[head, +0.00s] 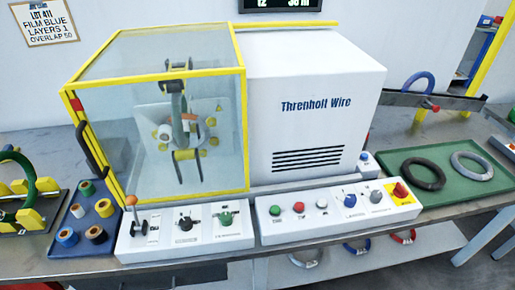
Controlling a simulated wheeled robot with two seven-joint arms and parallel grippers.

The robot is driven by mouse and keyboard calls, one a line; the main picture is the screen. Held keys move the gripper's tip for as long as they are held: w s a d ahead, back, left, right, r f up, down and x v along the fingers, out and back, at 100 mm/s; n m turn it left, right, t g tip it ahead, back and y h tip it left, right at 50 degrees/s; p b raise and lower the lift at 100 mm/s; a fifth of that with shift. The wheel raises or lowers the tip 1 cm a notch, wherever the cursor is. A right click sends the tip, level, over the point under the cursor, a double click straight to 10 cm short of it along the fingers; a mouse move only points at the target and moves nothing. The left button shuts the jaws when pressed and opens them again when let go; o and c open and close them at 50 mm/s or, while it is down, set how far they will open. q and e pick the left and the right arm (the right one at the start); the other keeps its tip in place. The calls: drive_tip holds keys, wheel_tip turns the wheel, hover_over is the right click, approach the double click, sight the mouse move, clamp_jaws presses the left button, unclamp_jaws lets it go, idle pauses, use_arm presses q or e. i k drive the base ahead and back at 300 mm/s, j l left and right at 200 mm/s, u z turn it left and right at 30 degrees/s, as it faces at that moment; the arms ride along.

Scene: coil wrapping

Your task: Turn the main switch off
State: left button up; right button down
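A red knob on a yellow plate (400,190) sits at the right end of the right control panel (300,232). No readable label says which control is the main switch. This panel also carries a green button (275,210), a red button (299,207), a white button (322,203), a blue knob (349,198) and a grey knob (375,196). The left control panel (150,249) has a lever with an orange ball (131,200), a black knob (184,222) and a green knob (225,217). The labels are too small to read. Neither gripper is in view.
A glass guard with a yellow frame (242,120) and a white machine housing (315,105) stand behind the panels. A blue tray with tape rolls (72,218) is left; a green tray with two coils (450,194) is right. The space before the panels is clear.

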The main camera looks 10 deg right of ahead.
sight(400, 192)
drive_tip(key=z, duration=1.45)
